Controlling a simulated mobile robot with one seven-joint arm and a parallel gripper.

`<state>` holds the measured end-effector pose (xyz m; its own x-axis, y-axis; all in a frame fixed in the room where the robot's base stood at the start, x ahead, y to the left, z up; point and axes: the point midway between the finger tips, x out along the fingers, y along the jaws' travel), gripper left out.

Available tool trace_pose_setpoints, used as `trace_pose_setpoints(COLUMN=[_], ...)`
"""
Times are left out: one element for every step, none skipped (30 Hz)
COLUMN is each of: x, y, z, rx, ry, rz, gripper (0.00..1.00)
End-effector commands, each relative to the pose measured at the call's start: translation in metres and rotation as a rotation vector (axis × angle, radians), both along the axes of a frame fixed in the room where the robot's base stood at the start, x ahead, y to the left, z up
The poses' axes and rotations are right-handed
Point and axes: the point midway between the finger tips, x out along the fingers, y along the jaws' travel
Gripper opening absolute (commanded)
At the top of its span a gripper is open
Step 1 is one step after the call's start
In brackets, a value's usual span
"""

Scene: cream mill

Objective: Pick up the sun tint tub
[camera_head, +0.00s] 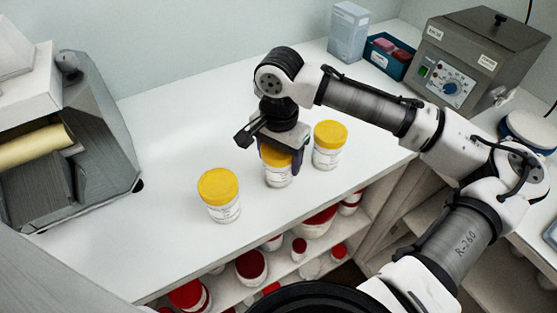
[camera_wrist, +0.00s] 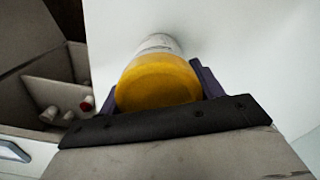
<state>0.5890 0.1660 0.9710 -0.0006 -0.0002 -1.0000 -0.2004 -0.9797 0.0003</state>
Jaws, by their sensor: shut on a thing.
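Three white tubs with yellow lids stand in a row on the white counter in the head view. My gripper (camera_head: 278,158) is over the middle tub (camera_head: 278,179) and shut on it, with its fingers around the lid end. The wrist view shows this tub's yellow lid (camera_wrist: 160,82) between the two dark fingers. The left tub (camera_head: 220,195) and the right tub (camera_head: 329,145) stand apart from the gripper. The label print is too small to read, so I cannot tell which is the sun tint tub. The held tub appears upright, at or close to the counter.
A grey roller mill (camera_head: 60,140) stands at the left of the counter. At the back right are a white box (camera_head: 348,32), a teal bin (camera_head: 389,57) and a grey unit with a blue dial (camera_head: 478,55). Red-lidded tubs (camera_head: 251,265) fill shelves below the front edge.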

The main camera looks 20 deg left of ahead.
Motion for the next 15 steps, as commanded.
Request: trace_pose_setpoints(x=[0.000, 0.000, 0.000, 0.000, 0.000, 0.000, 0.000, 0.001, 0.001, 0.001, 0.001, 0.001, 0.001, 0.001, 0.001], y=[0.000, 0.000, 0.000, 0.000, 0.000, 0.000, 0.000, 0.000, 0.000, 0.000, 0.000, 0.000, 0.000, 0.000, 0.001], z=[0.000, 0.000, 0.001, 0.001, 0.002, 0.003, 0.004, 0.006, 0.009, 0.013, 0.017, 0.023, 0.029, 0.035, 0.046], rx=[0.000, 0.000, 0.000, 0.001, 0.001, 0.001, 0.001, 0.001, 0.001, 0.001, 0.001, 0.001, 0.001, 0.001, 0.001], ry=[-0.001, -0.001, -0.001, -0.001, -0.001, -0.001, -0.002, -0.002, -0.002, -0.002, -0.002, -0.003, -0.003, -0.003, -0.004], rz=[0.000, 0.000, 0.000, 0.000, 0.000, 0.000, -0.001, -0.001, -0.001, -0.001, -0.001, -0.002, -0.001, -0.002, -0.001], gripper=[0.37, 0.37, 0.37, 0.37, 0.36, 0.36, 0.36, 0.36, 0.36, 0.36, 0.36, 0.36, 0.36, 0.36, 0.36])
